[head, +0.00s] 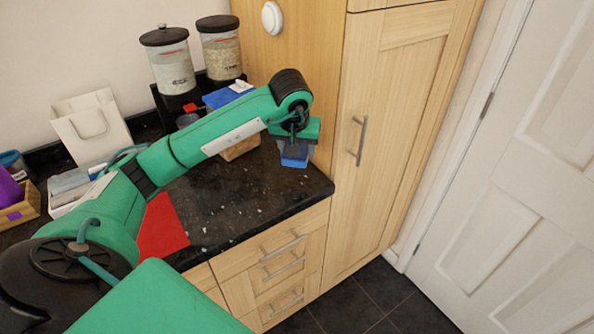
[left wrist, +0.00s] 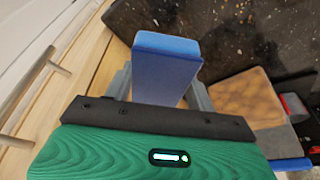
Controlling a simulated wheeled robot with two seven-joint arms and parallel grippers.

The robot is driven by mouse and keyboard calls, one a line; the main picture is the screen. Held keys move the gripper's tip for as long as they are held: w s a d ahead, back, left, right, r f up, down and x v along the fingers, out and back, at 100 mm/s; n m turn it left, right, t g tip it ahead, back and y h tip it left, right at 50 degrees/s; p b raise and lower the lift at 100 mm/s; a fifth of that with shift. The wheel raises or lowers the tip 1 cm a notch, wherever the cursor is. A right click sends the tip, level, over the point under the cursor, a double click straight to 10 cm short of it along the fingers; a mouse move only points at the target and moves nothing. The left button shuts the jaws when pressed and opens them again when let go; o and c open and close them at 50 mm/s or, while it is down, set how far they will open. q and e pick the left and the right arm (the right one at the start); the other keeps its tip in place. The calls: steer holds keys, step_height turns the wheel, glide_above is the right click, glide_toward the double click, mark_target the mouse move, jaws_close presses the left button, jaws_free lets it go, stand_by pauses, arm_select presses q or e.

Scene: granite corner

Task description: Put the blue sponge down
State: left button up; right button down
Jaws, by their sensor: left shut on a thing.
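The blue sponge (left wrist: 165,70) is between the fingers of my left gripper (left wrist: 160,90) in the left wrist view. The gripper is shut on it, and the sponge sticks out past the fingertips. In the head view the sponge (head: 295,157) shows below my left gripper (head: 297,146), near the right end of the dark granite counter (head: 240,205). I cannot tell whether the sponge touches the counter. My right gripper is not in view.
Two dispensers (head: 172,70) with black lids stand at the back. A red mat (head: 162,228) lies on the counter, with a white bag (head: 92,125) behind on the left. A tall wooden cabinet (head: 385,110) borders the counter's right end. Bare counter lies in front of the gripper.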

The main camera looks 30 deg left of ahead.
arm_select(q)
glide_above(297, 180)
steer(key=f, duration=0.4)
steer(key=shift+s+d+f+p, duration=0.2)
steer(key=shift+s+f+p, duration=0.1)
steer(key=shift+f, duration=0.05)
step_height(297, 180, down, 3)
steer(key=shift+f+p, duration=0.15)
steer(key=shift+p, duration=0.15)
steer(key=shift+f, duration=0.35)
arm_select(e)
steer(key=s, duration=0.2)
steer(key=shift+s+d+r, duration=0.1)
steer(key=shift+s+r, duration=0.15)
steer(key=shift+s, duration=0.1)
arm_select(q)
steer(key=shift+f, duration=0.2)
steer(key=o, duration=0.9)
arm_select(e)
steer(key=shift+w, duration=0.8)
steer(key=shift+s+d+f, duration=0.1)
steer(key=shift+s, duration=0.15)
